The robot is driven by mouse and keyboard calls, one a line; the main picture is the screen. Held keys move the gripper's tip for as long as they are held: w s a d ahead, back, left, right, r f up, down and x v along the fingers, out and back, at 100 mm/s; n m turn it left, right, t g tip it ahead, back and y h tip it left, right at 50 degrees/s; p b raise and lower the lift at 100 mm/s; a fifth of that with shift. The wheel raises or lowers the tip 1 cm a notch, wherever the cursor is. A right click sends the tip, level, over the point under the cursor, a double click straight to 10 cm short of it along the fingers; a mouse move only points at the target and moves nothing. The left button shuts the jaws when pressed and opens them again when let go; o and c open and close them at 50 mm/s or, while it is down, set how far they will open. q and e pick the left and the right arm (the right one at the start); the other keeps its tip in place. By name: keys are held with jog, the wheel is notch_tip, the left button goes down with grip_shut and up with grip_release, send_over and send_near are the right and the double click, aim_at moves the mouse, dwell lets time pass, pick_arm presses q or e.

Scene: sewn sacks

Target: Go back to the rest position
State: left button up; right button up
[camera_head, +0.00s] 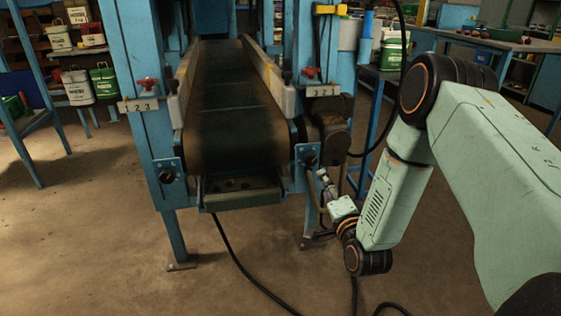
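My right arm comes in from the right edge, bends at a dark elbow joint and hangs down in front of the conveyor's right front leg. At its end my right gripper (322,177) points up and to the left, beside the lower right corner of the conveyor frame. It is small and dark against the frame. I cannot tell whether its fingers are open or shut, or whether it touches the frame. No sack shows at the gripper. My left arm and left gripper are not in view.
A conveyor with a dark empty belt (235,118) and blue frame (146,130) stands ahead. Black cables (240,273) lie on the floor before it. The floor at front left is clear.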

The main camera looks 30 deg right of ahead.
jog(key=s+a+f+n+g+y+p, duration=0.1)
jog(key=s+a+f+n+g+y, duration=0.1)
jog(key=s+a+f+n+g, duration=0.4)
jog(key=s+a+f+n+g+y+p, duration=0.2)
jog(key=s+a+f+n+g, duration=0.25)
jog(key=s+f, duration=0.4)
jog(key=s+a+r+n+g+p, duration=0.1)
jog(key=s+a+n+g+p, duration=0.1)
jog(key=s, duration=0.9)
jog(key=s+a+r+n+g+p, duration=0.1)
jog(key=s+a+n+g+p, duration=0.2)
jog(key=s, duration=0.8)
jog(key=shift+s+r+n+g+p, duration=0.15)
jog(key=shift+r+n+g+p, duration=0.25)
jog(key=shift+g, duration=0.55)
